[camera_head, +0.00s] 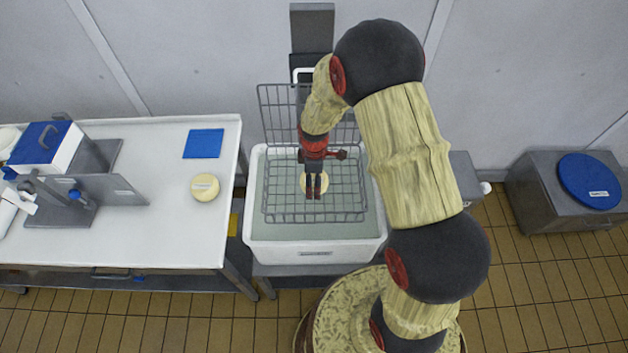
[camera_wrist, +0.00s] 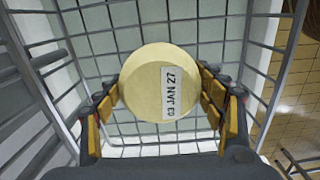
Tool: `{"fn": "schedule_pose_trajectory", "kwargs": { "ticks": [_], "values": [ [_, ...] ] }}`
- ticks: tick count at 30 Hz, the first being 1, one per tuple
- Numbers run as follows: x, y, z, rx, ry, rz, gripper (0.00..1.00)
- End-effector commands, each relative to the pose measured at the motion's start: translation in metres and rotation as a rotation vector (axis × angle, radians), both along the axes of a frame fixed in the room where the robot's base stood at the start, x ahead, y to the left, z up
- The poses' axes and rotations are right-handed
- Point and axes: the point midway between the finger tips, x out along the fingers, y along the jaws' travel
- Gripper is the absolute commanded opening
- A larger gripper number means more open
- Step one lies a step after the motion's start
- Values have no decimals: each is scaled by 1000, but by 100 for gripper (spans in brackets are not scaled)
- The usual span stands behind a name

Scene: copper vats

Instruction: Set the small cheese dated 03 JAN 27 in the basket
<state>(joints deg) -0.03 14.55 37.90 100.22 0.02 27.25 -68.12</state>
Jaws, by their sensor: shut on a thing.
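The small cheese is a pale yellow round (camera_wrist: 145,85) with a white label reading 03 JAN 27. In the wrist view it sits between my gripper's (camera_wrist: 160,100) orange-padded fingers, which are shut on it from both sides. The basket is a grey wire basket (camera_head: 270,190) with its wire lid standing up behind it. In the head view my gripper (camera_head: 316,190) points down over the basket, with the cheese (camera_head: 308,179) partly hidden under it. The wires surround the cheese in the wrist view; whether it touches the basket floor I cannot tell.
The basket is in a white tub (camera_head: 315,250) of pale liquid. A white table (camera_head: 150,240) on the left bears another labelled cheese (camera_head: 205,187), a blue square (camera_head: 203,143) and a metal device with a blue-topped box (camera_head: 46,146). A blue round lid (camera_head: 590,181) lies at the right.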

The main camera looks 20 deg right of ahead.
Motion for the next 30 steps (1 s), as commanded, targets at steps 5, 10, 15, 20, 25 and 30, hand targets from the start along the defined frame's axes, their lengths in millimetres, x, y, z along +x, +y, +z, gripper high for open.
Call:
{"fn": "schedule_pose_trajectory", "kwargs": {
  "ticks": [5, 10, 15, 20, 25, 30],
  "values": [
    [1, 0, 1, 0, -1, 0, 29],
    [1, 0, 0, 0, -1, 0, 29],
    [1, 0, -2, 1, -1, 0, 29],
    [1, 0, -4, 1, -1, 0, 29],
    [1, 0, -6, 1, -1, 0, 29],
    [1, 0, -9, 1, -1, 0, 29]
  ]
}}
